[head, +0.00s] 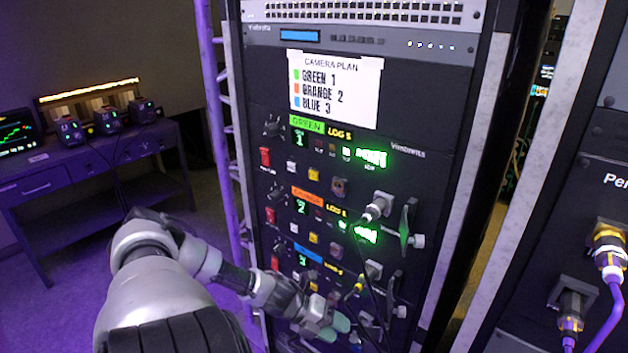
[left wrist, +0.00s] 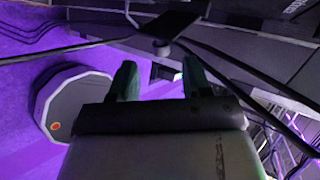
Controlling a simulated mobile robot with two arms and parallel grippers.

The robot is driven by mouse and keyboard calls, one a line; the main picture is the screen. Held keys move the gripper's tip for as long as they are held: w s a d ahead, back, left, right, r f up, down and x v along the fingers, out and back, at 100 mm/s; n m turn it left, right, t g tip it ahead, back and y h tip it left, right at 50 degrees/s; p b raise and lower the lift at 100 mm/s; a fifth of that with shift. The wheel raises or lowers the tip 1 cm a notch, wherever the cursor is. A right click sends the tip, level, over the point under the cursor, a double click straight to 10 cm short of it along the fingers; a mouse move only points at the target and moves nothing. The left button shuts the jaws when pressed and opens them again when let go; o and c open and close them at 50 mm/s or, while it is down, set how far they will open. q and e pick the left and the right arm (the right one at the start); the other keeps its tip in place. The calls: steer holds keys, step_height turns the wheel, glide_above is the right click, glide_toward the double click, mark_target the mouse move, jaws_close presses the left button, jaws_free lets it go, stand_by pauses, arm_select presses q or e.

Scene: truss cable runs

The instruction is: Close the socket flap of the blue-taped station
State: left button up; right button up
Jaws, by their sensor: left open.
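The blue tape strip (head: 308,253) marks the lowest visible station on the rack, under the green and orange ones. Its socket area (head: 366,319) at the lower right is dark and crossed by cables, so I cannot tell clearly how far its flap stands open. My left gripper (head: 335,328) is at the rack front, just left of this area, with teal fingertips. In the left wrist view, its fingers (left wrist: 158,76) are apart with nothing between them. A dark flat plate with a round knob (left wrist: 162,47) lies just beyond them, possibly the flap. My right gripper is not in view.
Raised flaps with pale knobs (head: 418,240) stick out on the right. A second rack with purple cables (head: 610,310) stands at right. A desk (head: 90,165) is at left.

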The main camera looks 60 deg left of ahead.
arm_select(q)
steer(key=p+v, duration=0.3)
steer(key=v, duration=0.4)
steer(key=shift+a+r, duration=0.1)
